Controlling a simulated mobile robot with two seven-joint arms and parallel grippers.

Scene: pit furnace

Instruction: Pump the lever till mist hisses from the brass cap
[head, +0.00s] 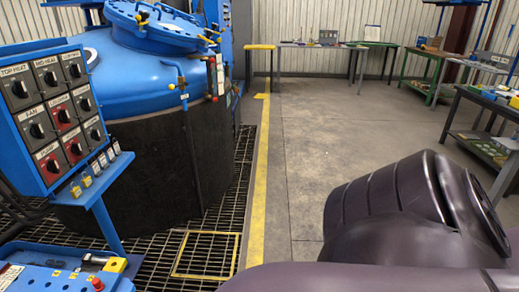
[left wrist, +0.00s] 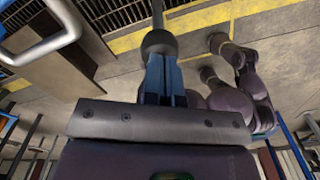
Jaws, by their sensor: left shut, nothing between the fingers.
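My left gripper (left wrist: 166,68) shows in the left wrist view, with narrow blue fingers shut and nothing between them. Just beyond the fingertips is a dark rod with a thick rounded end (left wrist: 159,42). It may be the lever. I cannot tell whether the fingertips touch it or only overlap it in the picture. In the head view the blue-topped furnace (head: 160,75) stands at the left, with small brass-coloured fittings around its lid. I cannot tell which, if any, is the brass cap. No mist shows. My right gripper is in neither view.
A blue control panel (head: 12,110) with labelled knobs stands at the left, and a blue box (head: 60,277) with a red button lies below it. Floor grating (head: 220,205) borders the furnace. Benches line the back and right. The middle concrete floor is clear.

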